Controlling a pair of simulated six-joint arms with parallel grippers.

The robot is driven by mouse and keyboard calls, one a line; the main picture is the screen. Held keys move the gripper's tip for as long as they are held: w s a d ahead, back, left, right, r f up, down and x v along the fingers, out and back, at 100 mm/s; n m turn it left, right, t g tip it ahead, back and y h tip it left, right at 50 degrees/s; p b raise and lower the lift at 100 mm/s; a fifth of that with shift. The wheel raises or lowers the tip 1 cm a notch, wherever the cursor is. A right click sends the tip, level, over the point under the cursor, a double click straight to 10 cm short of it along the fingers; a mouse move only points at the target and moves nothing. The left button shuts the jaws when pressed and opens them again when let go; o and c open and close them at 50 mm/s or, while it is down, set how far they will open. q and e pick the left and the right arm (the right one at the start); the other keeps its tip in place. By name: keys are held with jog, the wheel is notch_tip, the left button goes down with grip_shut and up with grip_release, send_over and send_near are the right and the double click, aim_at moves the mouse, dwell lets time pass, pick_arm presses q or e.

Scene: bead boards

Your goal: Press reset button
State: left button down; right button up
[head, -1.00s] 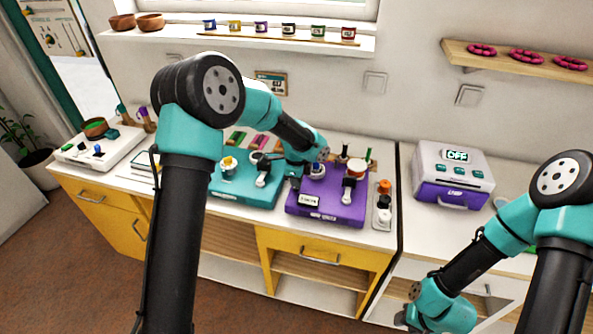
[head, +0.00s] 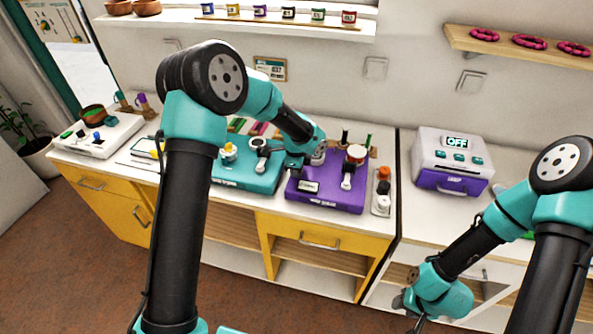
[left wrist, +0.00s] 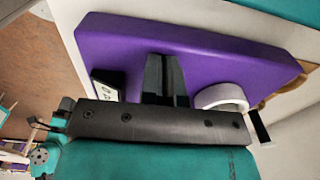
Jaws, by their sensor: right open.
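The purple board (head: 325,197) lies on the counter, with a small display (head: 308,186) at its front left, a lever (head: 347,180) and a round pale-topped part (head: 356,153). No part is readably marked as a reset button. My left gripper (head: 294,168) is over the board's left side and hides what lies beneath it. In the left wrist view its dark fingers (left wrist: 166,80) are together, with nothing seen between them, over the purple surface. A white ring-shaped part (left wrist: 222,96) is beside them. My right gripper (head: 403,302) is open, low in front of the right counter.
A teal board (head: 245,178) lies just left of the purple one. A grey tray (head: 381,204) with round pieces stands at its right. A white and purple box (head: 450,160) reading OFF is further right. The counter between tray and box is mostly clear.

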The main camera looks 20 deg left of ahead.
pick_arm(q)
jog(key=shift+s+f, duration=0.35)
jog(key=shift+f, duration=0.25)
notch_tip(320, 180, up, 15)
jog(key=shift+w, duration=0.35)
